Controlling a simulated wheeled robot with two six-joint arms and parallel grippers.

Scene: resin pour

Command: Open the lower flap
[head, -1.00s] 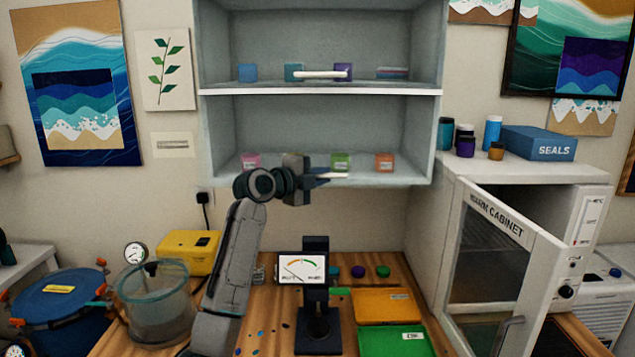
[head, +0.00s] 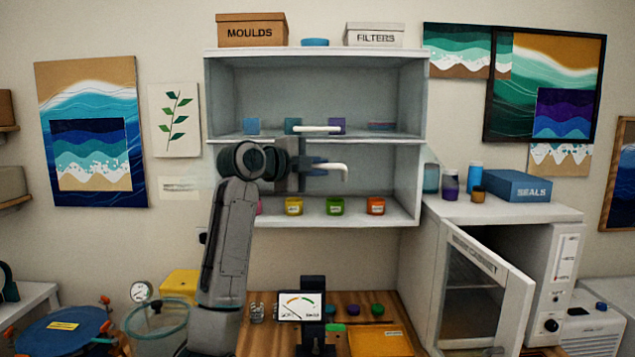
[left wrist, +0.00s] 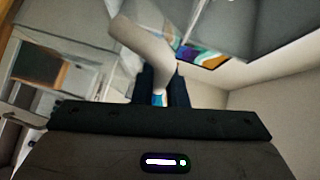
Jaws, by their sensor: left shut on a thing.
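The lower flap is a clear pane over the lower compartment of the wall cabinet (head: 415,110), and its outline is hard to make out. Its white bar handle (head: 335,167) stands well above the compartment floor, so the flap looks partly raised. My left gripper (head: 308,168) is shut on this handle, in front of the lower compartment. In the left wrist view the pale handle (left wrist: 143,38) runs up from between the dark fingers (left wrist: 160,92). The upper flap's white handle (head: 317,129) sits low at the upper compartment. My right gripper is not in view.
Several small jars, such as the green one (head: 335,206), stand on the lower compartment floor. At right is a white cabinet with its door (head: 485,290) ajar, with bottles and a SEALS box (head: 517,186) on top.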

